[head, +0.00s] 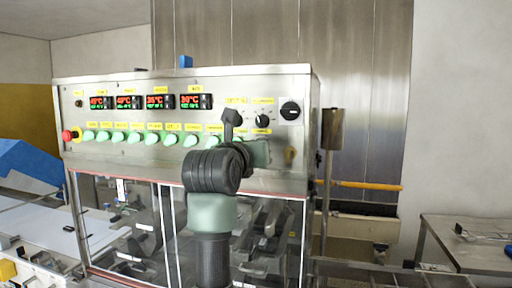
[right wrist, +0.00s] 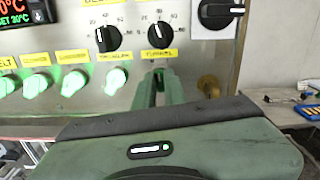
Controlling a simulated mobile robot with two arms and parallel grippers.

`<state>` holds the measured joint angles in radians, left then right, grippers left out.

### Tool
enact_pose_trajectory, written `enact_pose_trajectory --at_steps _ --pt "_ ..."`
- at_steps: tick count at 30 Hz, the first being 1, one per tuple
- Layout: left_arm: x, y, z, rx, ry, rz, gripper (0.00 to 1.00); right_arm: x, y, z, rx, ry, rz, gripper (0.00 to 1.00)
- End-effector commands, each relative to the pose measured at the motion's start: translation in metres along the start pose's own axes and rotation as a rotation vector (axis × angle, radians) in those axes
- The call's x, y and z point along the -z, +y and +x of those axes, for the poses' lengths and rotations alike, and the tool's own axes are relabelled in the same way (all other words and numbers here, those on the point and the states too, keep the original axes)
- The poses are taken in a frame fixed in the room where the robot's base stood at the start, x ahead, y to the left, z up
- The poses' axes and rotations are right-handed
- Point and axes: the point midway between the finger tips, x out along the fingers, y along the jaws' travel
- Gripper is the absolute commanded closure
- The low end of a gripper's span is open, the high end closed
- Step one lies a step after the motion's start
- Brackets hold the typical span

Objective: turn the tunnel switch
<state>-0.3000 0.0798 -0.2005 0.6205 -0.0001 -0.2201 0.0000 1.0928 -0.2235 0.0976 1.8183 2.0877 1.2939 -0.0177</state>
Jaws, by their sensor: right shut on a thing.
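The tunnel switch (right wrist: 159,73) is the last in the lower row on the control panel, under a yellow label reading TUNNEL. Only a small part of it shows in the right wrist view. The two green fingers of my right gripper (right wrist: 158,84) are shut on it, one on each side, and hide most of it. Its turned position cannot be told. In the head view my right arm rises in front of the panel, and its gripper (head: 257,152) covers the right end of the switch row. My left gripper is not in view.
Several green-lit switches (head: 152,139) line the panel (head: 222,84) to the left, with a red emergency button (head: 67,135) at the far end. Black dials (right wrist: 160,34) sit just above the fingers. A brass-coloured knob (right wrist: 208,85) is close on the right. A metal table (head: 470,240) stands right.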

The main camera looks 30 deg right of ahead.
Motion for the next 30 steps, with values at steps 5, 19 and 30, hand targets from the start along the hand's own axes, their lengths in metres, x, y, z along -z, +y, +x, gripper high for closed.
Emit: enact_pose_trajectory --at_steps 5,19,30 --pt "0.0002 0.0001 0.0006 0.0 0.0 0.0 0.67 -0.0007 0.0011 -0.0005 -0.001 -0.001 -0.15 1.0" --pt "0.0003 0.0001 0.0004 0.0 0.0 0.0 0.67 -0.0008 0.0017 -0.0004 0.0 -0.002 -0.392 1.0" --pt "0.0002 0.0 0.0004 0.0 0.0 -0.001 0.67 -0.001 0.002 -0.0004 0.0 -0.003 -0.424 1.0"
